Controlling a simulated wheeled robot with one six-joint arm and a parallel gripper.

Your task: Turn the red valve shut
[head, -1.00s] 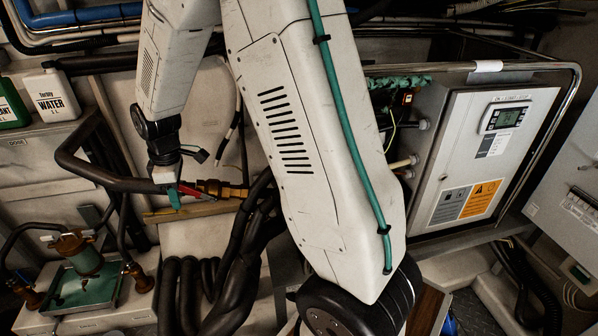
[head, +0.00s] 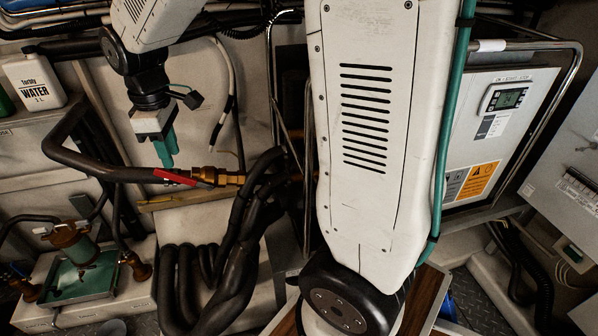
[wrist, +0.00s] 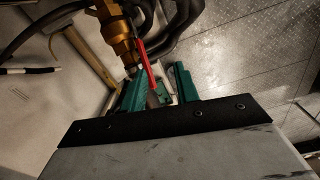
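The red valve handle (head: 174,177) is a lever on the brass valve body (head: 218,177), in line with a dark insulated pipe. In the head view it lies nearly along the pipe. My gripper (head: 165,160) points down just above the handle's outer end, its teal fingers close to it. In the wrist view the red handle (wrist: 145,62) runs from the brass body (wrist: 118,38) down toward the gap between my gripper's fingers (wrist: 160,86). The fingers are apart; I see no grip on the handle. The handle's outer end is partly hidden, so contact is unclear.
Thick black hoses (head: 232,235) bend down right of the valve. A white water bottle (head: 33,80) stands on a ledge at left. A grey control cabinet (head: 490,130) is at right.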

